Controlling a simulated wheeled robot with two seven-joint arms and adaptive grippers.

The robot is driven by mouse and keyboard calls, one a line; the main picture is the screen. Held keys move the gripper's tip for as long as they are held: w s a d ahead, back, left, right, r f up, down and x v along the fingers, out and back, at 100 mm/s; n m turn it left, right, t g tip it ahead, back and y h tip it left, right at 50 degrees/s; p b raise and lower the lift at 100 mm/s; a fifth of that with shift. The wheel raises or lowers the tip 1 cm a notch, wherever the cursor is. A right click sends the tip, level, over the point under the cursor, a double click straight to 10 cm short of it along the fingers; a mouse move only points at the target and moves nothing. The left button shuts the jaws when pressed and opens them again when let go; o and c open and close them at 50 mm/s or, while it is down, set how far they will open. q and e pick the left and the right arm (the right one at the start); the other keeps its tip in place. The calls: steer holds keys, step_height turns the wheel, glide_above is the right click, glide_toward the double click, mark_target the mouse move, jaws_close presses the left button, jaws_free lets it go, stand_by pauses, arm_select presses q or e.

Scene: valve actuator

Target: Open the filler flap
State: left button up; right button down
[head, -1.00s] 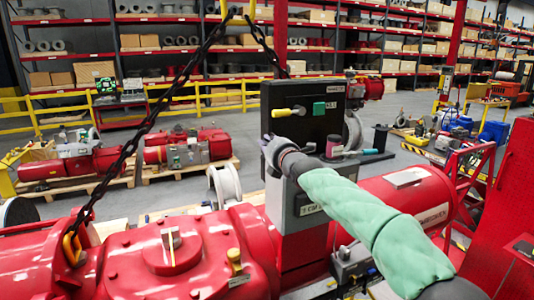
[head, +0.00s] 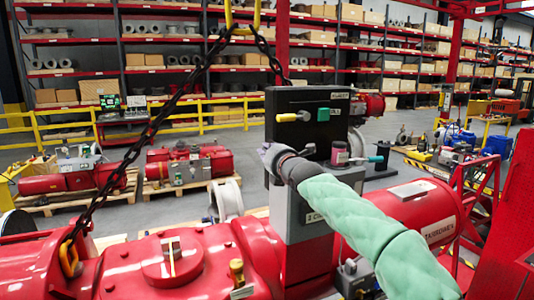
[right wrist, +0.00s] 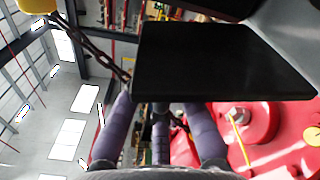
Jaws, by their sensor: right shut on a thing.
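A black upright panel (head: 285,100) stands on a grey control box (head: 302,212) of the red valve actuator (head: 115,265). It carries a yellow-handled lever (head: 293,117) and a green button (head: 323,114). My right gripper (head: 270,156) is at the panel's lower left, its arm coming from the right in a green sleeve. In the right wrist view the panel (right wrist: 220,62) covers the fingertips, and the gripper is shut, apparently on it. I cannot single out a separate filler flap. My left gripper is not in view.
A black chain (head: 145,140) slants down to a hook (head: 68,258) on the actuator's left. A red cylinder (head: 400,210) extends right. Shelves and a yellow rail stand behind.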

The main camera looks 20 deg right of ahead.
steer(key=c, duration=1.3)
jaws_free()
steer(key=shift+s+d, duration=0.15)
steer(key=shift+s, duration=5.8)
